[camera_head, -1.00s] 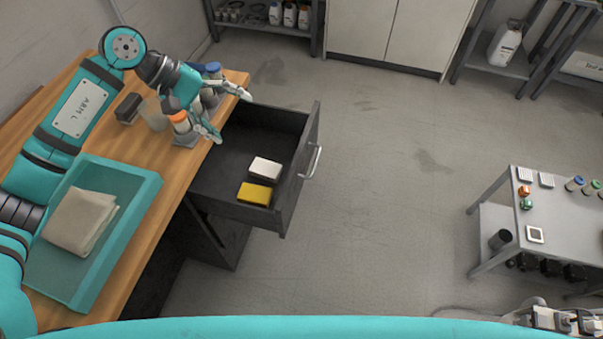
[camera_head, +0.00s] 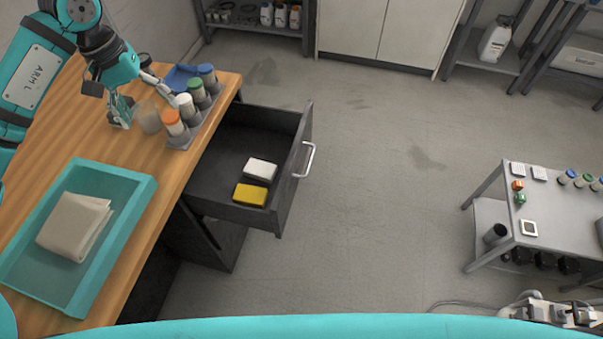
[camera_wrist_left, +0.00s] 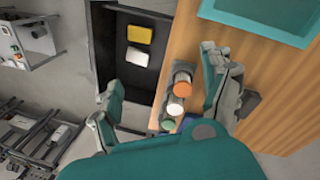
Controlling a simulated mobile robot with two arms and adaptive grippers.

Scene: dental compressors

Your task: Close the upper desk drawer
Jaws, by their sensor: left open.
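The upper desk drawer (camera_head: 222,172) is dark and stands pulled out from the right side of the wooden desk. Its front panel (camera_head: 292,170) carries a silver handle (camera_head: 305,160) facing the open floor. A yellow block (camera_head: 250,195) and a white block (camera_head: 260,169) lie inside it. My left gripper (camera_head: 146,103) is open over the desk, left of the drawer and near a rack of capped bottles, apart from the handle. In the left wrist view, the open left gripper (camera_wrist_left: 163,78) has the bottles between its fingers in the picture, with the drawer (camera_wrist_left: 133,75) beyond. My right gripper is not in view.
The bottle rack (camera_head: 195,125) stands at the desk edge beside the drawer. A clear cup (camera_head: 148,118) is close to my left fingers. A teal tray (camera_head: 140,205) with folded cloth (camera_head: 75,226) lies on the desk. Floor right of the drawer is free up to a grey table (camera_head: 557,215).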

